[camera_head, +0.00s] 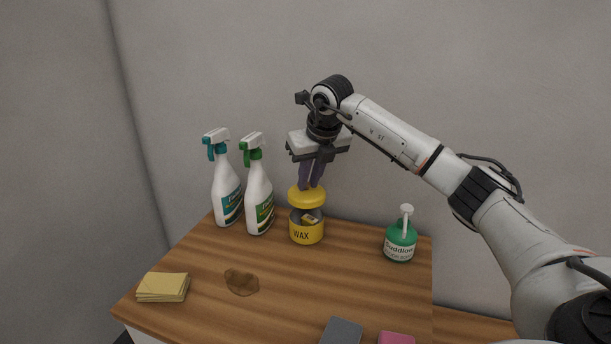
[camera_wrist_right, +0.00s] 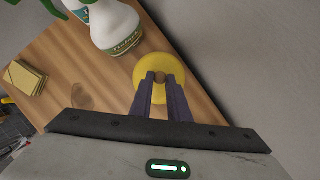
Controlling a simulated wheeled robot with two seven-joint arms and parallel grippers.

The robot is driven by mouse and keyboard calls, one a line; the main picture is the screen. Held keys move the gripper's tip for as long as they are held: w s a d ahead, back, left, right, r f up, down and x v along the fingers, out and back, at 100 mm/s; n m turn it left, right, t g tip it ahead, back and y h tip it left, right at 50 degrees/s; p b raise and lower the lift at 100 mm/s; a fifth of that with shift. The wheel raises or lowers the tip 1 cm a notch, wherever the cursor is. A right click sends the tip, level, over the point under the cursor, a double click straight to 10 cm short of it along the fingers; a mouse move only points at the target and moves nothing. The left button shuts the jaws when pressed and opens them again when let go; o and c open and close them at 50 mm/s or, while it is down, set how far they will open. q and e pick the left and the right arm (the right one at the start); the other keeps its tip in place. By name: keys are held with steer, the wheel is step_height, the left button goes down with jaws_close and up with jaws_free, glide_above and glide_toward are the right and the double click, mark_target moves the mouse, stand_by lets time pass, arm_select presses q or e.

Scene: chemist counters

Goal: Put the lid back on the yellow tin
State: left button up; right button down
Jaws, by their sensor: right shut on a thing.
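The yellow tin (camera_head: 307,234), marked WAX, stands upright towards the back of the wooden counter, with its top open and something light brown showing inside. My right gripper (camera_head: 311,186) is shut on the yellow lid (camera_head: 307,199) and holds it just above the tin, with a small gap visible between them. In the right wrist view the lid (camera_wrist_right: 149,68) shows between and around the fingertips (camera_wrist_right: 159,80), gripped by a brown knob at its middle. The lid hides the tin in that view. My left gripper is not in view.
Two spray bottles, one teal-topped (camera_head: 226,190) and one green-topped (camera_head: 259,200), stand close left of the tin. A green pump bottle (camera_head: 400,242) stands to the right. Yellow cloths (camera_head: 163,287), a brown stain (camera_head: 241,281), a grey block (camera_head: 342,332) and a pink block (camera_head: 396,338) lie nearer.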

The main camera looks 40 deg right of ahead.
mark_target(309, 192)
steer(key=shift+f+b, duration=2.05)
steer(key=shift+f, duration=0.7)
steer(key=shift+f+b, duration=0.35)
steer(key=shift+b, duration=0.1)
steer(key=shift+r+p, duration=0.1)
steer(key=shift+p, duration=0.35)
steer(key=shift+f, duration=0.2)
steer(key=shift+p, duration=0.3)
